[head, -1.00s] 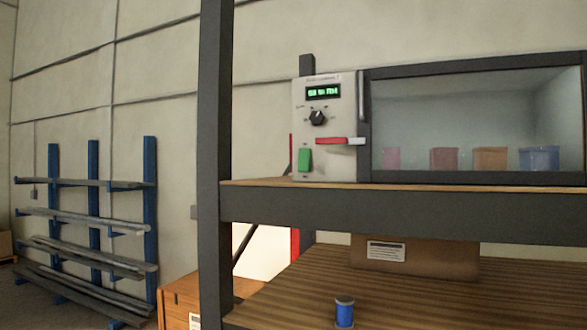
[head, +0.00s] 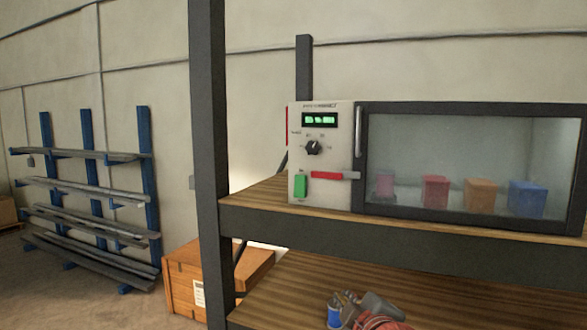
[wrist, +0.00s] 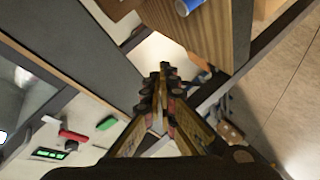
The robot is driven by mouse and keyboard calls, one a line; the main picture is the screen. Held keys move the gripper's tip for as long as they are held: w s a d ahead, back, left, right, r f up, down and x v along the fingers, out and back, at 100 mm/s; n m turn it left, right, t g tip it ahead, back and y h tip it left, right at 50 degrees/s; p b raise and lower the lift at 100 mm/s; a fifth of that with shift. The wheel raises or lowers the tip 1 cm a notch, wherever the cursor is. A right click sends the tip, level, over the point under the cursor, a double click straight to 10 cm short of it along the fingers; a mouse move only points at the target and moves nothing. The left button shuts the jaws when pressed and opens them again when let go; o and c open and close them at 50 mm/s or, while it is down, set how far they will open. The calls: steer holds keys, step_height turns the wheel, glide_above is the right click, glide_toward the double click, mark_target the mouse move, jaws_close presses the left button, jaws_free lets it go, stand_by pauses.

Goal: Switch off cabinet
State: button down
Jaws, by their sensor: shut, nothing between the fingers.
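The cabinet (head: 470,215) is a grey box with a wide glass window, standing on the upper shelf. Its pale control panel (head: 342,122) on the left carries a lit green display (head: 320,120), a black knob (head: 314,147), a red handle (head: 335,175) and a green switch (head: 301,185). The green switch (wrist: 107,123) and red handle (wrist: 72,135) also show at the lower left of the wrist view. My gripper (head: 345,296) is low in front of the lower shelf, below the panel and apart from it. Its fingers (wrist: 162,72) are shut and empty.
The dark shelf post (head: 208,160) stands left of the panel. The upper shelf's front beam (head: 400,228) lies between gripper height and the panel. A blue can (head: 334,316) is beside my gripper in the head view. Several coloured containers stand behind the glass.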

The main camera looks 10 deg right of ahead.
mark_target(300, 186)
steer(key=w+a+r+n+t+y+p, duration=0.1)
steer(key=w+a+r+n+p, duration=0.1)
steer(key=r, duration=0.4)
steer(key=w+a+r+n+y+p, duration=0.2)
steer(key=r+n+p, duration=0.2)
steer(key=r, duration=0.2)
steer(key=w+a+r+n+t+y+p, duration=0.1)
steer(key=w+a+r+n+p, duration=0.1)
steer(key=r, duration=0.4)
steer(key=shift+w+a+n+t+y+p, duration=0.3)
steer(key=shift+a+n+y+p, duration=0.25)
steer(key=shift+p, duration=0.45)
steer(key=shift+w+d, duration=0.1)
steer(key=shift+w+d+f, duration=0.1)
steer(key=shift+w+f, duration=0.2)
steer(key=shift+w, duration=1.85)
steer(key=shift+w+d+f, duration=0.15)
steer(key=shift+w+f, duration=0.1)
steer(key=shift+w, duration=1.9)
steer(key=shift+w+d+f, duration=0.1)
steer(key=shift+w+f, duration=0.2)
steer(key=shift+w, duration=1.85)
